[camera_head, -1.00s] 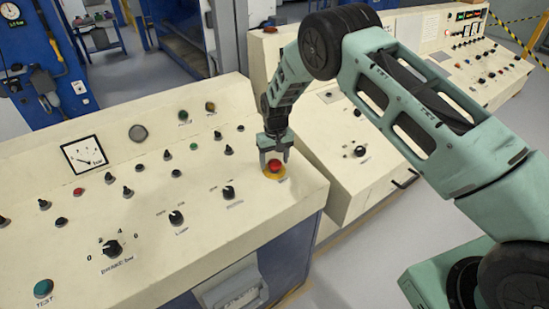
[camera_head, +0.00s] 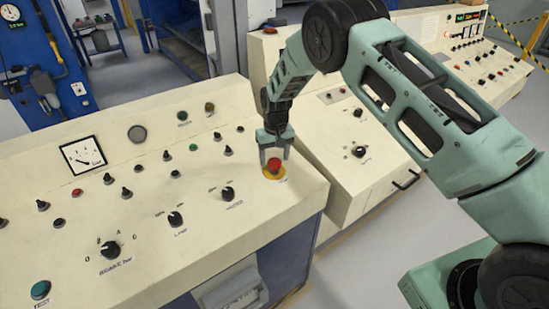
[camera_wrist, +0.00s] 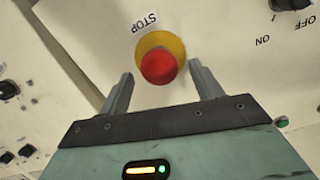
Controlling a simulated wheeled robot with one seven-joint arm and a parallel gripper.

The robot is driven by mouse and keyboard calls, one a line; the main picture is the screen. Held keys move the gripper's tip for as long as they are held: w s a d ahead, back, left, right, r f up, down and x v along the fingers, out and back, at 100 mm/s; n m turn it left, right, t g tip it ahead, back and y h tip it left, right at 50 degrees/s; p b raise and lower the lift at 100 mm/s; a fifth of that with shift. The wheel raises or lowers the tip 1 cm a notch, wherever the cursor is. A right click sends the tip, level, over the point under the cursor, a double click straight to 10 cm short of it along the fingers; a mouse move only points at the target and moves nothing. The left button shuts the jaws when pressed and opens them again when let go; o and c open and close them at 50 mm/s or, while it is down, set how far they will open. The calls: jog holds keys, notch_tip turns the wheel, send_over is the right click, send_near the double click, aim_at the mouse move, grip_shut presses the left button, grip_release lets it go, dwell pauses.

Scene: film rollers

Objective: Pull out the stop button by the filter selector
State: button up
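The stop button is a red mushroom head (camera_head: 274,165) on a yellow round base, near the right edge of the cream console (camera_head: 215,225). In the wrist view the red head (camera_wrist: 158,67) shows with the word STOP printed beside it. My gripper (camera_head: 275,156) is above the button, with its fingers apart on either side. In the wrist view the open fingers (camera_wrist: 160,82) point toward the button and the red head lies between their tips, with a gap on each side. The filter selector may be the black knob (camera_head: 228,194) left of the button; its label is too blurred to read.
Several black knobs and small switches cover the console left of the button, with a gauge (camera_head: 83,155) and a green TEST button (camera_head: 40,290). A second console (camera_head: 340,185) stands close on the right. The surface right around the stop button is clear.

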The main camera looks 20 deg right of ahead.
aim_at(276, 160)
jog(key=shift+f, duration=0.1)
notch_tip(276, 160, up, 17)
jog(key=b, duration=0.5)
jog(key=shift+d+r, duration=0.2)
